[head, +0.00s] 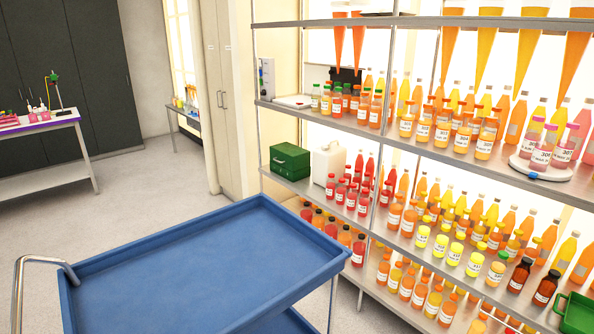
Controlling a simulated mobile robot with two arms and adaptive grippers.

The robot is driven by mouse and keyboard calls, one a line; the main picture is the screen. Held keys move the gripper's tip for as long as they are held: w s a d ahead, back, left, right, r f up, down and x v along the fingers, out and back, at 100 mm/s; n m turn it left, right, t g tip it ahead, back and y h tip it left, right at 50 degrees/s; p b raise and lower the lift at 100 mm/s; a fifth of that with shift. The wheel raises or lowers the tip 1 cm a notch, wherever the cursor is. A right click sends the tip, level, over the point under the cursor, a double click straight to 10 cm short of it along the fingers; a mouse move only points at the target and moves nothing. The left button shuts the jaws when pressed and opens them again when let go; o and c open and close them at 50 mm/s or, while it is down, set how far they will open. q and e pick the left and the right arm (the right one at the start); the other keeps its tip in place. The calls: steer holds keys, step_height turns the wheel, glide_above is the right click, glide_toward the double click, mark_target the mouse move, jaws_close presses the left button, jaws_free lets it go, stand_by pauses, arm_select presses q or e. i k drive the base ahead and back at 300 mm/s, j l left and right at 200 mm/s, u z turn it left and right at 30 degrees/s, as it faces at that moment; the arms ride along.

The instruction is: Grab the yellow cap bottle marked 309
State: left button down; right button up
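Several small bottles with yellow caps and white labels stand in a row on the middle shelf, among them a front one (455,254) and one to its right (475,265). Their label numbers are too small to read surely, so I cannot tell which is marked 309. Taller orange bottles stand close behind them. Neither of my grippers shows in the head view.
A blue cart (190,262) with an empty top tray stands before the shelf rack (330,205). A green box (290,161) and white jug (328,163) share the middle shelf. Amber bottles (520,275) and a green crate (578,312) are right. Floor is clear at left.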

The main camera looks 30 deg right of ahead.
mark_target(424, 228)
steer(key=z, duration=1.75)
